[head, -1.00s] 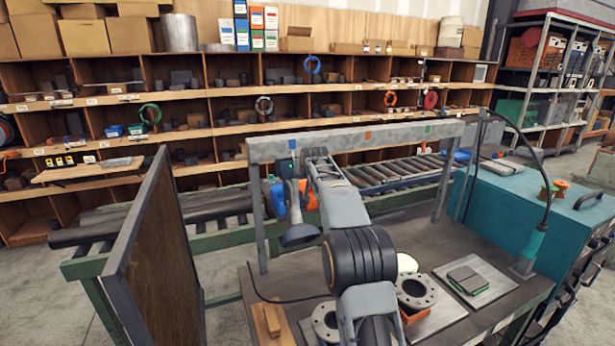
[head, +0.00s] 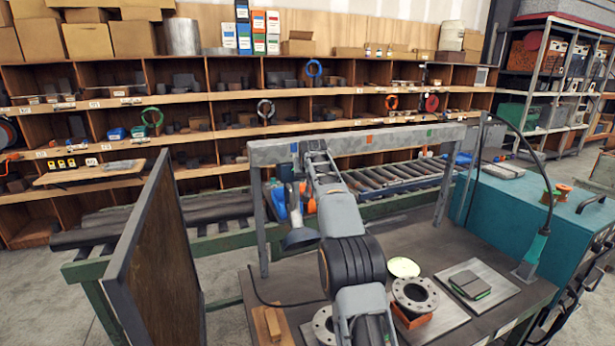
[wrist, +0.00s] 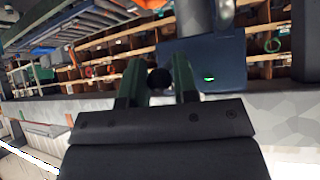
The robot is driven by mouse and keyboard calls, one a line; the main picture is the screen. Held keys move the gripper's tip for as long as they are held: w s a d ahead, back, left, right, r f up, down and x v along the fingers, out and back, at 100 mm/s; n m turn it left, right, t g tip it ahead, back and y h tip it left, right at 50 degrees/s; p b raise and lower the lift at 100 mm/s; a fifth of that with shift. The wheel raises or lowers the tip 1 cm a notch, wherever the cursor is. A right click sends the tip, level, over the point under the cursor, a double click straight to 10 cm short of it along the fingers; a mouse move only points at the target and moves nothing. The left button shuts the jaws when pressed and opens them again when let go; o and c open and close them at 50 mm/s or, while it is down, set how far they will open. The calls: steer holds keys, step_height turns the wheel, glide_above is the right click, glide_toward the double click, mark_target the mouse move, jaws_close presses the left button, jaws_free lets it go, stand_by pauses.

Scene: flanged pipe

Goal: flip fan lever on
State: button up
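The fan lever shows in the wrist view as a round black knob (wrist: 160,79). It sits between the two green fingers of my gripper (wrist: 159,80), which appear narrowed onto it from both sides. Just behind it is a dark blue box (wrist: 225,62) with a lit green light. In the head view my gripper is at the grey overhead beam (head: 390,140), near its left post, and mostly hidden by my own arm. A grey funnel-shaped hood (head: 300,238) hangs just below there. The lever itself cannot be made out in the head view.
Below the beam, the bench (head: 440,245) carries a grey flange (head: 415,291), a plate with dark blocks (head: 468,283) and a wooden block (head: 271,322). A teal cabinet (head: 540,215) stands right. An upright brown panel (head: 160,250) stands left. A roller conveyor (head: 395,178) runs behind.

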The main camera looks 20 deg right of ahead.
steer(key=o, duration=0.4)
steer(key=shift+c, duration=0.2)
steer(key=shift+s, duration=0.1)
steer(key=b+v, duration=0.4)
steer(key=v, duration=0.9)
steer(key=shift+s+r, duration=0.2)
steer(key=shift+r, duration=0.05)
steer(key=shift+a+f, duration=0.1)
steer(key=shift+f, duration=0.05)
